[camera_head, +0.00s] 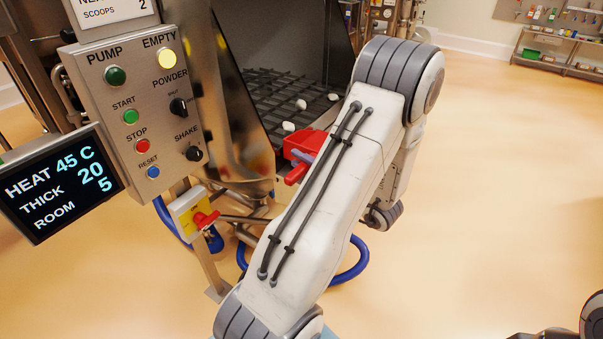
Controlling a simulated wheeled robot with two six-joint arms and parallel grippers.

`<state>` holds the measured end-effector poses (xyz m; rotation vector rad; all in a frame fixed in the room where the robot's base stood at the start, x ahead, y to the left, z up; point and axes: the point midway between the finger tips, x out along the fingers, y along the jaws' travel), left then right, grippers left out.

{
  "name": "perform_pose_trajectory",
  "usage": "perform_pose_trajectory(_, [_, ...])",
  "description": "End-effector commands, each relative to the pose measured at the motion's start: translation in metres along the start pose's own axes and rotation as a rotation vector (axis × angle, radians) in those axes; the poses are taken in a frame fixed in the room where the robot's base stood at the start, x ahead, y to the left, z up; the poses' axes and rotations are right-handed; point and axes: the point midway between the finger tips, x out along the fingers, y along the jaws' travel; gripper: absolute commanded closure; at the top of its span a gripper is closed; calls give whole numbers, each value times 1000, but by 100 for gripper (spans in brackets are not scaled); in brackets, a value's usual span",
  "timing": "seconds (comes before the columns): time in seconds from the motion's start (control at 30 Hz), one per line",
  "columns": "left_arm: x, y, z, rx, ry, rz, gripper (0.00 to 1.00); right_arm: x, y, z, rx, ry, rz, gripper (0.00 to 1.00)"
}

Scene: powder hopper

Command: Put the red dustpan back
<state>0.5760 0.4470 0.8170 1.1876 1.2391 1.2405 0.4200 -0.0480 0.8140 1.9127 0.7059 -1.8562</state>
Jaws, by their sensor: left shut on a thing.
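The red dustpan (303,144) shows in part just left of my left arm, in front of the hopper's lower opening. The arm hides the rest of it. My left gripper (302,157) is mostly hidden behind its own arm; only a small greyish-purple bit shows against the red. It is shut on the dustpan. The dustpan's resting place cannot be made out. My right gripper is not in view.
The steel hopper (240,125) holds a dark grate (280,95) with several white lumps. A control panel (140,110) and a display (62,185) stand at left. A red-handled switch (205,219) and blue hose (350,272) are low.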

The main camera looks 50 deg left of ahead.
Motion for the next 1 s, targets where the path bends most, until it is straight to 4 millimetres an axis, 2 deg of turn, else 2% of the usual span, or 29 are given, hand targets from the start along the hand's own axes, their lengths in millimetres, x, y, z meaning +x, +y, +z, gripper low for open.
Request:
perform_pose_trajectory(0.03, [0,-12,0,4,0,0,100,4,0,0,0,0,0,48])
perform_pose_trajectory(0.1, [0,-22,0,5,0,1,100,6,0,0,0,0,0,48])
perform_pose_trajectory(0.2, [0,-31,0,2,0,1,100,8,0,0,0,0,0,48])
perform_pose_trajectory(0.6, [0,-36,0,0,0,1,100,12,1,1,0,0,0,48])
perform_pose_trajectory(0.63, [0,-35,0,1,0,0,61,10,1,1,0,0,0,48])
perform_pose_trajectory(0.67, [0,-34,0,1,0,0,50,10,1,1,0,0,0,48])
perform_pose_trajectory(0.7, [0,-34,0,1,0,0,43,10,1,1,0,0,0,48])
perform_pose_trajectory(1.0, [0,-33,0,2,0,0,43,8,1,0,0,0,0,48])
